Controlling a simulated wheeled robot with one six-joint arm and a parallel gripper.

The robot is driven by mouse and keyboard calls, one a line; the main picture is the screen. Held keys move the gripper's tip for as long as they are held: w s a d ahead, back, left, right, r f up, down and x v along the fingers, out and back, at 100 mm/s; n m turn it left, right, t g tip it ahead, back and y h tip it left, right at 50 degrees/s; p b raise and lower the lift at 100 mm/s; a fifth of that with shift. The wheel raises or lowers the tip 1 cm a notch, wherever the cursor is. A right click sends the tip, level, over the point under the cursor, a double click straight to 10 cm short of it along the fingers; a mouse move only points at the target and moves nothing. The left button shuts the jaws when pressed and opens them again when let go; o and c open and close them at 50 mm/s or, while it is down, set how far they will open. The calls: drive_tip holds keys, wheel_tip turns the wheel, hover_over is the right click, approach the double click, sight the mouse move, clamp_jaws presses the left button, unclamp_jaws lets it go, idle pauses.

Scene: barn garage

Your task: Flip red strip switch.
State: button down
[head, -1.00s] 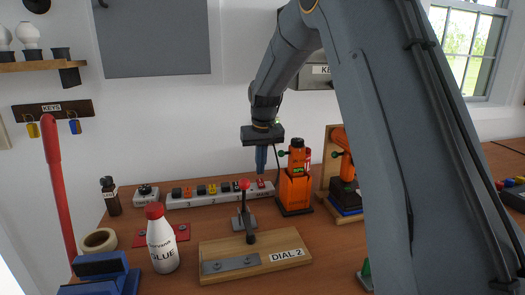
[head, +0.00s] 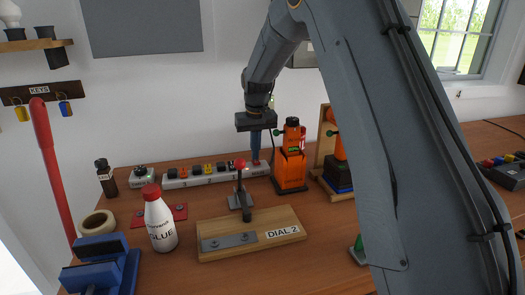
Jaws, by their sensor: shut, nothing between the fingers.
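The white power strip (head: 215,175) lies along the back of the workbench, with several coloured plugs or switches on its top. My gripper (head: 256,158) points straight down over the strip's right end, its blue fingers shut with nothing between them. The fingertips are at or just above the red switch (head: 256,163), which they mostly cover. I cannot tell whether they touch it or which way it is tipped.
An orange device (head: 290,160) stands just right of my gripper. A glue bottle (head: 159,220) and blue vise (head: 100,265) are at the left.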

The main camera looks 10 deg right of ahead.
drive_tip(key=shift+s+f, duration=0.2)
drive_tip(key=shift+f, duration=0.05)
drive_tip(key=shift+s+p, duration=0.45)
drive_tip(key=shift+s, duration=0.35)
drive_tip(key=shift+r+p, duration=0.35)
drive_tip(key=shift+r, duration=0.2)
wheel_tip(320, 180, up, 13)
drive_tip(key=s, duration=0.1)
drive_tip(key=shift+s+b, duration=0.4)
drive_tip(key=shift+b, duration=0.05)
